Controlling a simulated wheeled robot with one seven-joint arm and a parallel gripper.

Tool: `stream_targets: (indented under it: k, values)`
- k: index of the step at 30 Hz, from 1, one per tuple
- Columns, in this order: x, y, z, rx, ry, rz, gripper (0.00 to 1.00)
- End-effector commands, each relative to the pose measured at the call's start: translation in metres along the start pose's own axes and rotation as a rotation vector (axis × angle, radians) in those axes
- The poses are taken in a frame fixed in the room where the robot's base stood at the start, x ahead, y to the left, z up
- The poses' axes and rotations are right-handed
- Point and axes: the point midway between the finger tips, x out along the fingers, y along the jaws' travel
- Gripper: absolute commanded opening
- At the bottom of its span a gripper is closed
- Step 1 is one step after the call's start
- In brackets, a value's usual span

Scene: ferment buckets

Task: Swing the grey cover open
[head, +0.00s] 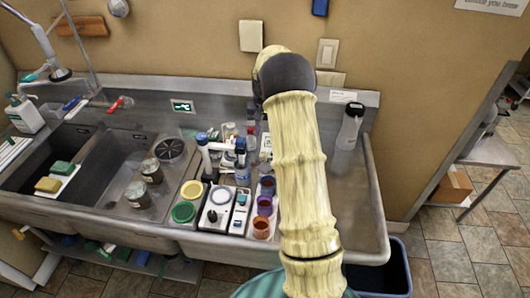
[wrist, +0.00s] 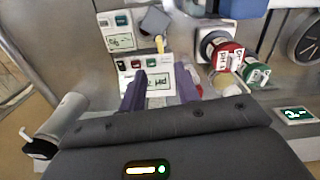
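A small grey square flap (wrist: 155,20), which looks like the grey cover, shows near the top of the wrist view, tilted, with a yellow piece just below it. I cannot pick it out for certain in the head view. My gripper (wrist: 160,88) shows in the wrist view with its two purple fingers apart and nothing clearly held between them. A white labelled panel (wrist: 158,76) with small coloured squares lies beyond and between the fingers, below the flap. Whether a finger touches it, I cannot tell. In the head view my arm hides the gripper.
Yellow-lidded (head: 191,189) and green-lidded (head: 183,212) buckets stand on the counter beside several small cups (head: 264,206). Red-capped (wrist: 228,55) and green-capped (wrist: 257,73) items lie right of the fingers. A grey bottle (head: 350,126) stands at the right; the counter (head: 362,210) before it is clear.

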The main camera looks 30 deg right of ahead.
Motion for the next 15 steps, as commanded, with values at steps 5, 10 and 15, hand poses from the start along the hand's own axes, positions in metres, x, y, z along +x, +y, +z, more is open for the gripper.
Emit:
stream_targets:
  k: [5, 10, 15]
  values:
    - [0.031, 0.0, 0.001, 0.0, -0.005, 0.001, 0.32]
    - [0.061, 0.0, 0.001, 0.0, -0.003, 0.001, 0.32]
    - [0.09, 0.0, 0.001, 0.0, -0.003, 0.0, 0.32]
